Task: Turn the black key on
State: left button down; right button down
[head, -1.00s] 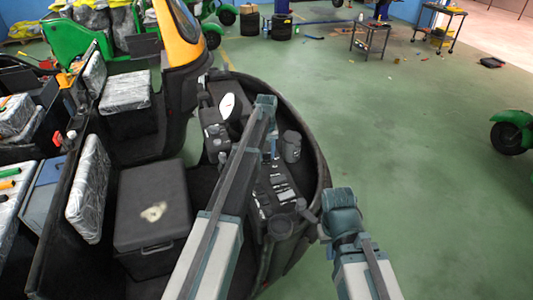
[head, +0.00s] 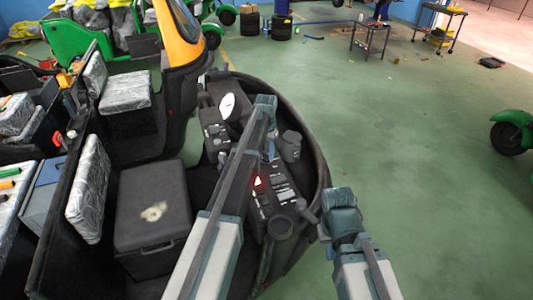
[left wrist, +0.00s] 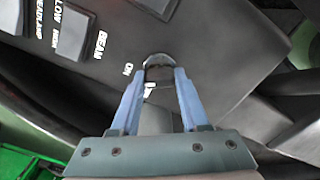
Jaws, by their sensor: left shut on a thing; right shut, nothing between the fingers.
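The black key (left wrist: 158,72) sits in the dark dashboard panel in the left wrist view, beside a white ON label. My left gripper (left wrist: 159,76) is shut on the key, with one blue finger on each side of it. In the head view my left gripper (head: 271,150) reaches down to the dashboard (head: 275,188), and my arm hides the key there. A red warning light glows on the dashboard beside my left arm. My right gripper (head: 324,231) is shut and empty beside the rickshaw's front rim; its fingertips are hard to make out.
In the left wrist view, labelled switches (left wrist: 73,30) stand left of the key. The rickshaw's curved black front shell (head: 318,150) surrounds the dashboard. A black box (head: 150,205) stands on the left.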

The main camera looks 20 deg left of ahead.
aim_at(266, 153)
pick_arm(q)
jog(key=shift+m, duration=0.4)
jog(key=shift+c, duration=2)
grip_release()
jog(key=shift+r, duration=0.1)
notch_tip(266, 153, up, 14)
jog(key=p, duration=1.3)
jog(key=shift+f+p, duration=0.2)
jog(key=shift+p, duration=0.2)
jog(key=shift+f, duration=0.1)
